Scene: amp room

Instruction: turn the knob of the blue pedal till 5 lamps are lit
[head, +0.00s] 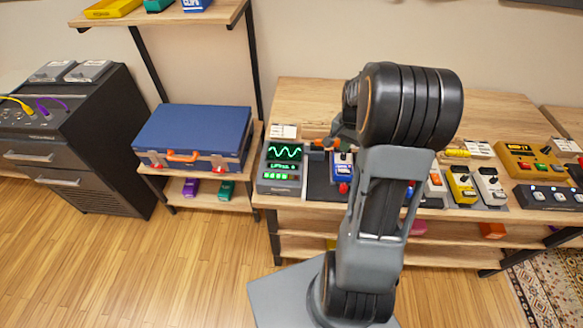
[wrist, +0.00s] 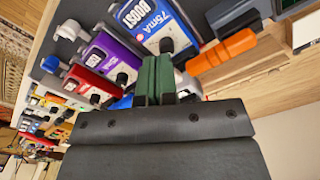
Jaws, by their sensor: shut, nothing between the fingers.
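The blue pedal (wrist: 150,22) with a "BOOST" label lies just beyond my gripper in the wrist view. Its black knob (wrist: 167,45) is just in front of the fingertips; I cannot tell whether they touch it. The blue pedal also shows in the head view (head: 342,161), partly behind my arm. My gripper (wrist: 158,60) is shut and empty, its green fingers together. In the head view the fingertips are too small to make out. A grey meter (head: 297,188) with a green wave screen stands left of the blue pedal. Several small green lamps glow below its wave; their exact number is unclear.
A purple pedal (wrist: 115,52) and a red pedal (wrist: 93,85) stand beside the blue one. An orange handle (wrist: 226,50) lies close on the other side. Yellow (head: 461,185) and white (head: 489,185) pedals stand farther right. A blue case (head: 195,130) is on the left shelf.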

